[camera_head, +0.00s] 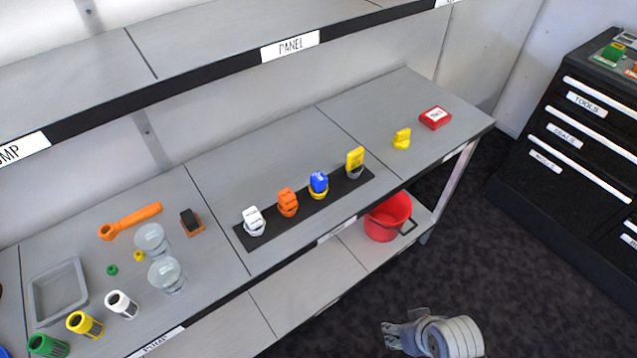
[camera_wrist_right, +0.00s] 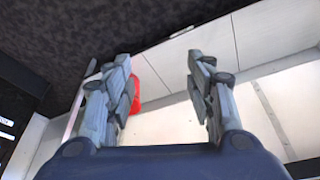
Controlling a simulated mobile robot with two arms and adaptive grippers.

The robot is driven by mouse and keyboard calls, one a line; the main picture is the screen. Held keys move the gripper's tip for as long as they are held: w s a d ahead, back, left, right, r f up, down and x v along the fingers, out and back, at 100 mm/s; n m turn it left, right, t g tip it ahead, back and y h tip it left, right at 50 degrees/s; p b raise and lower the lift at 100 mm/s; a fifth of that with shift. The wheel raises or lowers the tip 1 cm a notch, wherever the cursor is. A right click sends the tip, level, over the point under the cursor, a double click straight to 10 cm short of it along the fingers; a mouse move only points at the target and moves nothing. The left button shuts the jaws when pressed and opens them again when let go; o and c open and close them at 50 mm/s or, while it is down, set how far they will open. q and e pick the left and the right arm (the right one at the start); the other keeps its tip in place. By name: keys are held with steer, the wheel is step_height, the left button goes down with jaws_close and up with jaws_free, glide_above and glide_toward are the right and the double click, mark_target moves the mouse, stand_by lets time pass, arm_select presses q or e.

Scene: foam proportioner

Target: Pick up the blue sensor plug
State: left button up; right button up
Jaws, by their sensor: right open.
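The blue sensor plug (camera_head: 318,182) stands on a yellow base on a black strip (camera_head: 240,237) on the grey bench, between an orange plug (camera_head: 288,202) and a yellow plug (camera_head: 355,160). A white plug (camera_head: 254,220) stands at the strip's left end. My right gripper (camera_head: 388,335) is low at the bottom of the head view, in front of the bench and well away from the blue plug. In the right wrist view its fingers (camera_wrist_right: 160,90) are spread apart with nothing between them. My left gripper is not in view.
A red bucket (camera_head: 388,218) stands on the lower shelf. A yellow piece (camera_head: 402,138) and a red box (camera_head: 435,118) lie on the right of the bench. Cups, bottles and a tray (camera_head: 38,290) are at left. An upper shelf (camera_head: 200,32) overhangs behind.

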steer(key=w+a+r+n+t+y, duration=0.2)
steer(key=w+a+r, duration=0.2)
steer(key=w+r, duration=0.15)
steer(key=n+t+y, duration=0.3)
steer(key=t+y, duration=0.3)
steer(key=t, duration=0.1)
glide_toward(323, 182)
steer(key=x, duration=0.5)
steer(key=shift+w+a+r+p, duration=0.1)
steer(key=shift+w+a+p, duration=0.2)
steer(key=shift+a, duration=0.1)
steer(key=shift+p+x, duration=0.5)
steer(key=shift+x, duration=2.4)
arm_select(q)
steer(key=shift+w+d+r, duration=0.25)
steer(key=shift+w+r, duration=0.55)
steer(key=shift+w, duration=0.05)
arm_select(e)
steer(key=shift+d, duration=0.1)
steer(key=c, duration=1.2)
